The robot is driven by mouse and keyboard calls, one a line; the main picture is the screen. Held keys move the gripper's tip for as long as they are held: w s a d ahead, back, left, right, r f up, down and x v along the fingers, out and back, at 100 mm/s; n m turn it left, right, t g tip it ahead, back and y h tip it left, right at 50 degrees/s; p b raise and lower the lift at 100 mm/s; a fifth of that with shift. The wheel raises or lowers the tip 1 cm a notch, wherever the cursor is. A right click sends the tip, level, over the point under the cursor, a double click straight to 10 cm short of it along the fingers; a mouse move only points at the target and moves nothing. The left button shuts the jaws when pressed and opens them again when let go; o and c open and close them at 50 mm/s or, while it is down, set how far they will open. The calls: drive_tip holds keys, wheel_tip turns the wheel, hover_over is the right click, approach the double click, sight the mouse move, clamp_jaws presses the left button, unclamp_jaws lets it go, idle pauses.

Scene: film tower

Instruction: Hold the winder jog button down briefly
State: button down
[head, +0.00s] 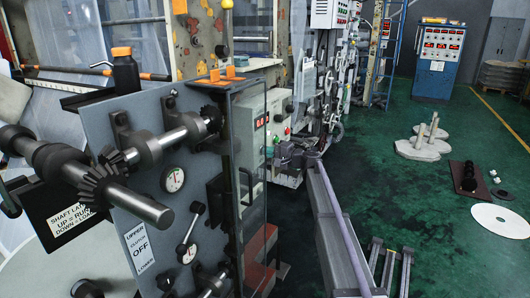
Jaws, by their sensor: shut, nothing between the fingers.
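A light grey control box (278,118) stands just right of the winder's dark side plate. It has a small red display (260,123) and a few small coloured buttons on its front. The buttons are too small to read, so I cannot tell which is the jog button.
The dark side plate (152,240) with shafts, bevel gears and gauges fills the left. A blue control cabinet (440,60) stands at the back right. Grey discs (422,148), a dark plate with rollers (470,180) and a white disc (500,221) lie on the green floor.

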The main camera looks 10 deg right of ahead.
idle(0.4)
drive_tip(key=v, duration=0.8)
drive_tip(key=s+a+f+n+g+h, duration=0.1)
drive_tip(key=s+f+n+g+h, duration=0.15)
drive_tip(key=s+f, duration=0.4)
drive_tip(key=s+a+f+n+g+h, duration=0.1)
drive_tip(key=s+f+g+h, duration=0.2)
drive_tip(key=s, duration=0.7)
drive_tip(key=s+a+f+n+g+h, duration=0.15)
drive_tip(key=s+f, duration=0.25)
drive_tip(key=s, duration=0.4)
drive_tip(key=s+d+f+n+g+h, duration=0.15)
drive_tip(key=s+h, duration=0.25)
drive_tip(key=s, duration=0.7)
drive_tip(key=s+f+n+g+h, duration=0.15)
drive_tip(key=s+h, duration=0.25)
drive_tip(key=s, duration=0.7)
wheel_tip(320, 180, up, 20)
drive_tip(key=w+m+p, duration=0.1)
drive_tip(key=p, duration=1.9)
drive_tip(key=shift+w+f, duration=0.2)
drive_tip(key=shift+w, duration=0.2)
